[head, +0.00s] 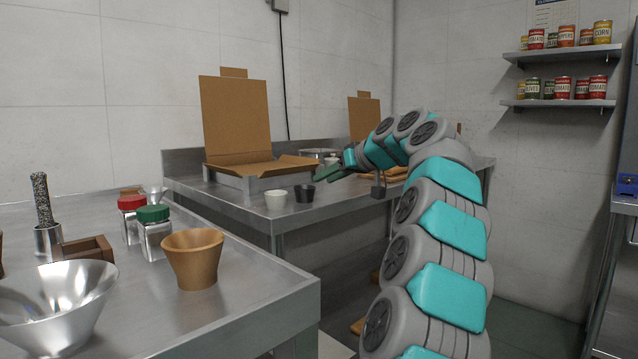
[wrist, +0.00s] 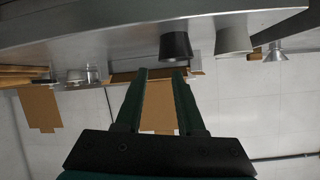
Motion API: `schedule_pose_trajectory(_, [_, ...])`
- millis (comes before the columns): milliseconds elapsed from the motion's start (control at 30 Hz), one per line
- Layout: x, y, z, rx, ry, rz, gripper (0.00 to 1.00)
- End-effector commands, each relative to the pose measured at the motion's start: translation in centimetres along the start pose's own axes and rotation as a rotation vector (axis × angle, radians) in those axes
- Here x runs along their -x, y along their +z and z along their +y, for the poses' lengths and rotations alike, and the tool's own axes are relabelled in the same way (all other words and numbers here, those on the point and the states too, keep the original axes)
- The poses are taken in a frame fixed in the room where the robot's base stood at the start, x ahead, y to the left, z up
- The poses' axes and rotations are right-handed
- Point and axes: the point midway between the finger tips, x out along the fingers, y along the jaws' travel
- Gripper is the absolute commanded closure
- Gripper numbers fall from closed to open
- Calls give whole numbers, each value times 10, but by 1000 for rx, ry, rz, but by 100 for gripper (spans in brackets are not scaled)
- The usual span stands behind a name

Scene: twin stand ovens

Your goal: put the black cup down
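The black cup (head: 304,193) stands upright on the steel table at the back, near its front edge, just right of a white cup (head: 275,200). My gripper (head: 322,174) is above and to the right of the black cup in the head view. The wrist view looks upside down. There my gripper (wrist: 164,72) is open, with its two green fingers apart and nothing between them. The black cup (wrist: 176,46) shows beyond the fingertips, nearer the right finger. The white cup (wrist: 233,40) is to its right.
An open cardboard box (head: 238,125) stands behind the cups, with a second box (head: 363,118) farther right. The front counter (head: 255,300) holds a wooden cup (head: 193,258), a steel bowl (head: 55,300) and two shakers. Shelves with cans (head: 560,102) hang at the right.

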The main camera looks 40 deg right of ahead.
Motion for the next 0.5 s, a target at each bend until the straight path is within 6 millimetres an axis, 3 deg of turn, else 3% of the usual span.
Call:
schedule_pose_trajectory(200, [45, -1, -1, 1, 0, 4, 62])
schedule_pose_trajectory(500, [70, 0, 0, 0, 0, 1, 62])
